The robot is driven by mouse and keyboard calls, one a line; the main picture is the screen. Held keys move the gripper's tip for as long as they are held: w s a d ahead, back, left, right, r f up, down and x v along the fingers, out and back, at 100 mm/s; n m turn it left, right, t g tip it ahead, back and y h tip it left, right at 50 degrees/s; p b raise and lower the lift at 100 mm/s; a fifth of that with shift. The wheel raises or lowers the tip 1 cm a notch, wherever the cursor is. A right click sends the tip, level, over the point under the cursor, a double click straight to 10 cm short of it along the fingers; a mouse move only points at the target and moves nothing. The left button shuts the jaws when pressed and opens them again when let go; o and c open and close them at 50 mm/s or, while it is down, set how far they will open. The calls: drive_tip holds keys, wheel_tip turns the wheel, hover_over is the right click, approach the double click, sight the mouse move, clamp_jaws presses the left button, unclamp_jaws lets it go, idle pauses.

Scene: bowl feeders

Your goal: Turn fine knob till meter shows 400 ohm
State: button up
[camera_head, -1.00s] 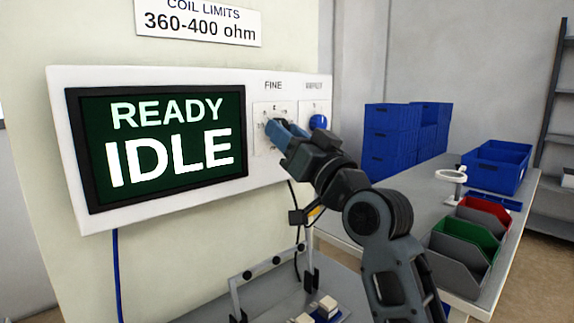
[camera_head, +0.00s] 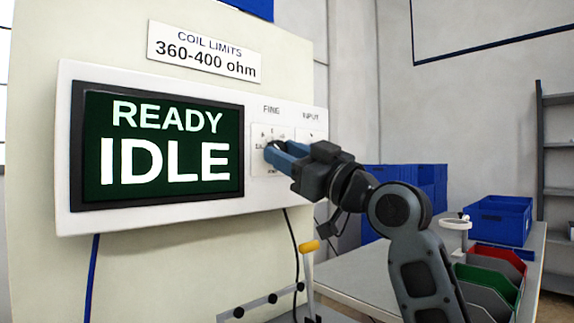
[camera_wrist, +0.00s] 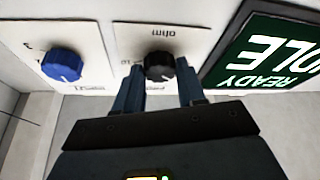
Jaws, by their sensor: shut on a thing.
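The fine knob (camera_wrist: 159,66) is black and sits on a white dial plate. My gripper (camera_wrist: 160,84) has its two blue fingers on either side of it and is shut on it. In the head view my gripper (camera_head: 272,149) reaches the plate under the FINE label (camera_head: 271,110), and its fingers hide most of the knob. The meter screen (camera_head: 160,145) is dark green with a black frame and reads READY IDLE; no ohm figure shows. Part of the screen also shows upside down in the wrist view (camera_wrist: 270,50).
A blue knob (camera_wrist: 62,65) on its own plate sits beside the fine knob. A sign (camera_head: 204,53) reads COIL LIMITS 360-400 ohm. A lever with a yellow tip (camera_head: 309,246) stands below the panel. Blue bins (camera_head: 500,221) and open trays are on the bench at right.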

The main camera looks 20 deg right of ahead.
idle(0.3)
drive_tip(key=o, duration=1.1)
drive_tip(key=shift+c, duration=0.2)
drive_tip(key=v, duration=0.7)
drive_tip(key=shift+s+d, duration=0.2)
drive_tip(key=shift+s, duration=0.15)
drive_tip(key=shift+s+f, duration=0.1)
drive_tip(key=shift+f, duration=0.05)
